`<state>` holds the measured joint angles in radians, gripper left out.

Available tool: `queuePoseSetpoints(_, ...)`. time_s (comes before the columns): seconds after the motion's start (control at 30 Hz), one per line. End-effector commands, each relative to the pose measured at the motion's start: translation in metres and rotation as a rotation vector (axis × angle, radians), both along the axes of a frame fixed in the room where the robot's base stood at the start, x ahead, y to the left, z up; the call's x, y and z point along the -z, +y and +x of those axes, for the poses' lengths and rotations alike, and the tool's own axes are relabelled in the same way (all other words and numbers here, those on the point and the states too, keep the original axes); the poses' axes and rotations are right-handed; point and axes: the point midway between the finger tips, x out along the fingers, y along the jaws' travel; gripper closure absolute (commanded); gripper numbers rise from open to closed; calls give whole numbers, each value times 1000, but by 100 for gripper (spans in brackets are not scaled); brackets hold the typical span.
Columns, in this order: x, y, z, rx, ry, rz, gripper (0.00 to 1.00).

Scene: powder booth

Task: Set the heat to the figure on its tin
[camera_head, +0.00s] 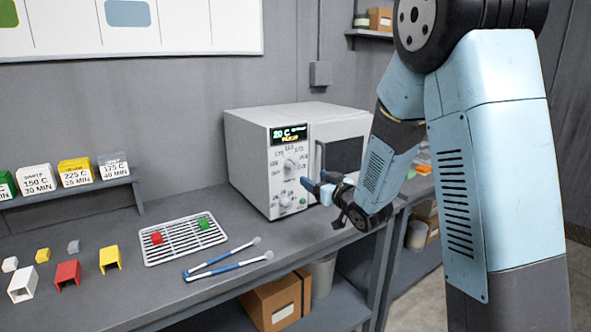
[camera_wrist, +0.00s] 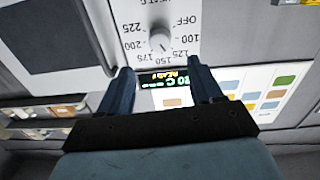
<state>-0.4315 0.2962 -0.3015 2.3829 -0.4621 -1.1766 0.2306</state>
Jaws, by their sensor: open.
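The white oven (camera_head: 250,150) stands on the bench, its door shut. Its heat dial (camera_head: 291,164) is ringed by figures from OFF to 225; I cannot tell where it points. The dial (camera_wrist: 160,40) also shows in the wrist view, upside down. The display (camera_head: 286,134) reads 20 C. Tins on the shelf read 150 C 30 MIN on the white tin (camera_head: 38,178), 225 C 25 MIN on the yellow tin (camera_head: 75,173) and 175 C 40 MIN on the grey tin (camera_head: 113,166). A green tin (camera_head: 7,186) is cut off. My gripper (camera_head: 313,187) is open, empty, in front of the oven.
A wire rack (camera_head: 182,251) holds a red piece (camera_head: 156,238) and a green piece (camera_head: 204,223). Blue-handled tongs (camera_head: 225,262) lie in front. Loose coloured pieces lie at left. A second knob (camera_head: 285,202) and green button (camera_head: 302,201) sit below the dial.

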Motion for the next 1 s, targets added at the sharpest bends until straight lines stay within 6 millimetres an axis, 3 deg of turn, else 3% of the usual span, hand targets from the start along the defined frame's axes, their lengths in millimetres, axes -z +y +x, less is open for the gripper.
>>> queuePoseSetpoints(0.4, 0, 40, 62, -1, -1, -2, 35)
queuePoseSetpoints(0.6, 0, 53, 84, 0, 0, -1, 35)
queuePoseSetpoints(1.0, 0, 59, 94, 2, 1, 0, 35)
